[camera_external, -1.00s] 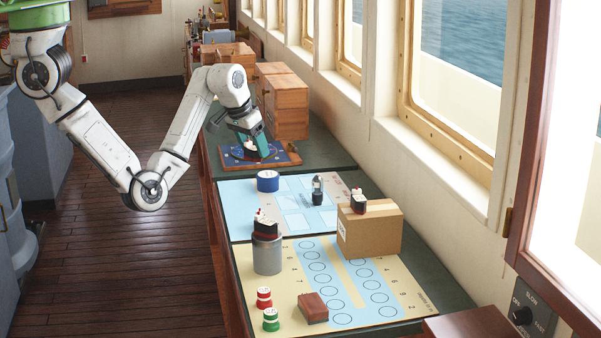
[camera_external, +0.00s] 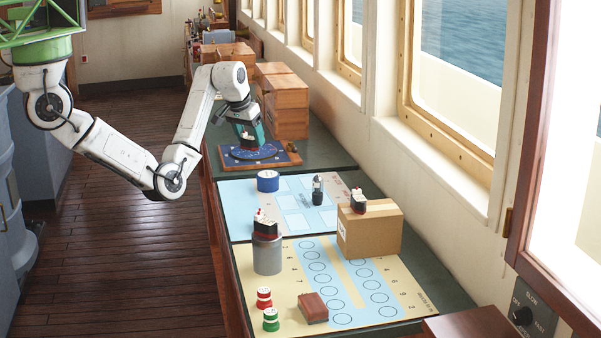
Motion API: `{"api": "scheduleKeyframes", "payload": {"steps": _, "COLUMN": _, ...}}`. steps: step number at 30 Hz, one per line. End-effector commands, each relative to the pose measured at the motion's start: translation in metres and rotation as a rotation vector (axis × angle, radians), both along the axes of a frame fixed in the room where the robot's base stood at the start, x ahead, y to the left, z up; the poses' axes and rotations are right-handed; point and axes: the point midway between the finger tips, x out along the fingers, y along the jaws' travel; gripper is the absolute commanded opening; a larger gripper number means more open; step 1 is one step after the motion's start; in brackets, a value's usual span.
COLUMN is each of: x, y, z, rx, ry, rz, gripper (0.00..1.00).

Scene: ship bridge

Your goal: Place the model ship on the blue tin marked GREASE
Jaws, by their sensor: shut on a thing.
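My gripper (camera_external: 248,141) is shut on a small model ship (camera_external: 247,143) with a dark hull and pale upper part, partly hidden by the fingers. It is held just above a round blue board (camera_external: 262,152) on a wooden base. The blue tin (camera_external: 268,183) with a white lid stands nearer the camera, on the blue part of a chart; its marking is too small to read. A second model ship (camera_external: 265,229) sits on a grey cylinder (camera_external: 267,256). A third (camera_external: 358,203) sits on a cardboard box (camera_external: 369,234).
A dark bottle-like item (camera_external: 317,190) stands right of the blue tin. A red tin (camera_external: 264,298), a green tin (camera_external: 271,319) and a brown block (camera_external: 313,308) are at the front. Wooden boxes (camera_external: 286,105) stand behind my gripper, and windows line the right.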

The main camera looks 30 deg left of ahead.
Motion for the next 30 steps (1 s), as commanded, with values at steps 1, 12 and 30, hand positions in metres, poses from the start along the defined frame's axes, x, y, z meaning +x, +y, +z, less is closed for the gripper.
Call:
{"api": "scheduleKeyframes", "payload": {"steps": 1, "x": 0.007, "y": -0.001, "z": -0.009, "rx": -0.002, "ry": -0.002, "rz": -0.001, "gripper": 0.32}}
{"api": "scheduleKeyframes", "payload": {"steps": 12, "x": 0.050, "y": -0.009, "z": -0.045, "rx": -0.001, "ry": 0.004, "rz": -0.003, "gripper": 0.32}}
{"api": "scheduleKeyframes", "payload": {"steps": 30, "x": 0.069, "y": -0.011, "z": -0.098, "rx": -0.001, "ry": 0.000, "rz": -0.001, "gripper": 0.32}}
